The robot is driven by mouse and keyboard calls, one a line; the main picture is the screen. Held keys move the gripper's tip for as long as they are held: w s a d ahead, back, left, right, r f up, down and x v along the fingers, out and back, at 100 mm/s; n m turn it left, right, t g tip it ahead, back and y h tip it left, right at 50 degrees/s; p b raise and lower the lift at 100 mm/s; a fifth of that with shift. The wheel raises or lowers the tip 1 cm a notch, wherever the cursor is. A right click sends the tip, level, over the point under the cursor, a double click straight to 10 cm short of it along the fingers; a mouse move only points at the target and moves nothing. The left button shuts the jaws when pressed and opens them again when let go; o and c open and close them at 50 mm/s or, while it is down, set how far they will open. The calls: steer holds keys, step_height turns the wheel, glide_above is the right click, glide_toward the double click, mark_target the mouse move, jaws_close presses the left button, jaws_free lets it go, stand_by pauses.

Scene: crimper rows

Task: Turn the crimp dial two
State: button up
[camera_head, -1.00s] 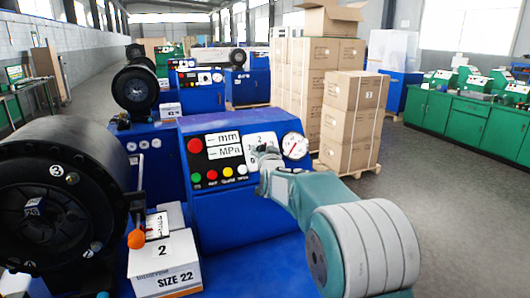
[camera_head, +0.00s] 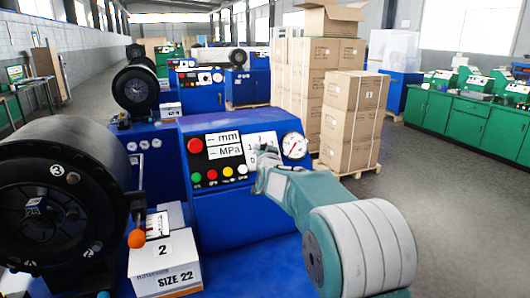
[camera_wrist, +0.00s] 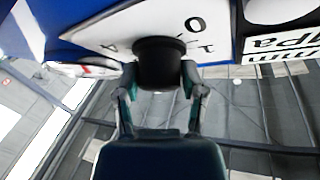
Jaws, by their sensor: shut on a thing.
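The crimp dial is a black round knob (camera_wrist: 160,65) on a white plate with printed numbers (camera_wrist: 110,28), seen from close in the wrist view. My gripper (camera_wrist: 161,78) has one finger on each side of the knob and is shut on it. In the head view my gripper (camera_head: 267,172) is at the dial's plate (camera_head: 260,146) on the sloped front of the blue control panel (camera_head: 232,205). The dial's exact setting cannot be read.
Left of the dial are a display (camera_head: 224,146) marked mm and MPa, a red button (camera_head: 195,145) and several small coloured buttons. A gauge (camera_head: 293,146) sits to its right. A black crimper head (camera_head: 60,205) and a SIZE 22 box (camera_head: 165,268) stand at the left.

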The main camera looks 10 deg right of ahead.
steer(key=shift+a+m+g+h, duration=0.1)
steer(key=shift+m+g+h, duration=0.45)
steer(key=shift+m, duration=0.7)
steer(key=shift+m+g+h, duration=0.35)
steer(key=shift+m+h, duration=0.4)
steer(key=shift+m, duration=0.5)
steer(key=shift+m+g+h, duration=0.3)
steer(key=shift+m, duration=0.3)
steer(key=o, duration=1.1)
steer(key=shift+w, duration=0.1)
steer(key=shift+o, duration=0.2)
steer(key=shift+s+a+r, duration=0.15)
steer(key=shift+s, duration=0.35)
steer(key=v, duration=1.1)
steer(key=shift+a, duration=0.1)
